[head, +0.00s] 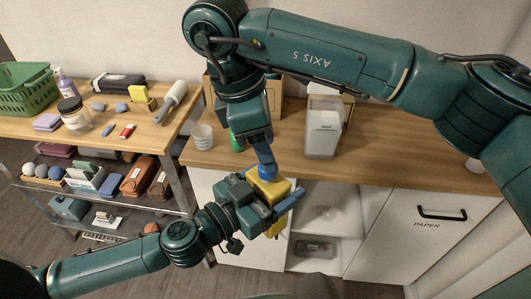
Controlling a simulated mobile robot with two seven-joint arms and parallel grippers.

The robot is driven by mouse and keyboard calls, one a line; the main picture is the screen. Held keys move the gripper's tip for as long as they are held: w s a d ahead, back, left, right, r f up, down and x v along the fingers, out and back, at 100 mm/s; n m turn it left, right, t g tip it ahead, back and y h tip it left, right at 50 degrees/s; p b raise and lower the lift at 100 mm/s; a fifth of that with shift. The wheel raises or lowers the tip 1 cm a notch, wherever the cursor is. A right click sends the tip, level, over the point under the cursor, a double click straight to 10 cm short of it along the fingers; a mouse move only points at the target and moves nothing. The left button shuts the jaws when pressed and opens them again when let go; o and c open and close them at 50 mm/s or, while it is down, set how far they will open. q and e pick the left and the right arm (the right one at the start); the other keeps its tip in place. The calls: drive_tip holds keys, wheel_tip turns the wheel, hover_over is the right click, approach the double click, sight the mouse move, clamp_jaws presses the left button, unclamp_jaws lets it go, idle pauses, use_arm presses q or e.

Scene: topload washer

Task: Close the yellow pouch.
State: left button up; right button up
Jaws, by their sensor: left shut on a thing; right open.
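The yellow pouch (278,189) is in the middle of the head view, in front of the counter edge and above the floor. My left gripper (272,203) comes in from the lower left and is shut on it; the gripper body and a blue finger cover part of the pouch. A round blue part (268,173) shows at the pouch's top; I cannot tell whether it is a cap or a fingertip. My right gripper (264,157) points down from above, open, with its blue fingers right at the pouch's top. I cannot tell whether they touch it.
The wooden counter (400,172) behind holds white cups (202,136), a green item (237,143) and a white container (322,134). Below it are open shelves and a cabinet door marked PAPER (400,232). A cart at left bears a green basket (25,90), a jar (74,115) and small items.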

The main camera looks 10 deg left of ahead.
drive_tip(key=shift+r, duration=0.6)
